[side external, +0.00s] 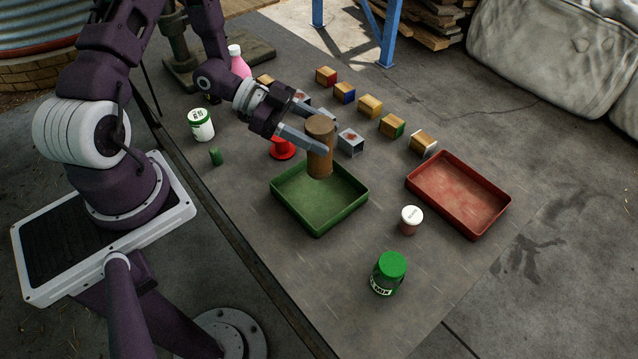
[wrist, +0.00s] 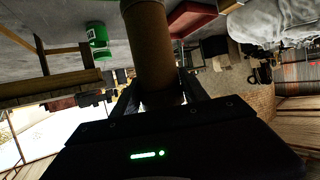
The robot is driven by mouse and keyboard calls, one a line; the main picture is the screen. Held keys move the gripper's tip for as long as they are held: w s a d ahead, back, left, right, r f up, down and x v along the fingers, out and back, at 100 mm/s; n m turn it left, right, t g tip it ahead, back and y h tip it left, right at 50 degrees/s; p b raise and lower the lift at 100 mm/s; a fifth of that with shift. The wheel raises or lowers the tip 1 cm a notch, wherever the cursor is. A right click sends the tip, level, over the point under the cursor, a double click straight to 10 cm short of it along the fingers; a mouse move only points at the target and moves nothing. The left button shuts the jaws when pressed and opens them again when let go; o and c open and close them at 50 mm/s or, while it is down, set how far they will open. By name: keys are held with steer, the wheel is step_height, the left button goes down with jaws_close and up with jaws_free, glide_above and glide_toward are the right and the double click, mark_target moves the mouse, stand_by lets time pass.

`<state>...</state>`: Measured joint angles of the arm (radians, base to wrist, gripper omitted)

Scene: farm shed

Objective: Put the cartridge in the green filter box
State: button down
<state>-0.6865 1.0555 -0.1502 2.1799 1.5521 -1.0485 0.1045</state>
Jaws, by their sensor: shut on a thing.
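My gripper (side external: 319,143) is shut on a brown cylindrical cartridge (side external: 320,158), held upright. In the side view the cartridge appears over the back part of the green tray (side external: 345,212), which looks like the green filter box; its visible floor is bare. I cannot tell whether the cartridge's lower end touches the tray. In the wrist view the cartridge (wrist: 151,45) stands out from between the fingers, and its far end is cut off by the top edge of the frame.
A red tray (side external: 462,213) is to the right. A white-lidded jar (side external: 409,222) and a green-lidded jar (side external: 389,274) stand in front. A red flanged piece (side external: 282,149) and a grey box (side external: 350,142) are close behind the green tray. Several small boxes line the back.

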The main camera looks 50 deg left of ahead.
mark_target(319, 165)
step_height(319, 165, down, 10)
steer(key=shift+a+r, duration=0.15)
steer(key=c, duration=0.6)
jaws_free()
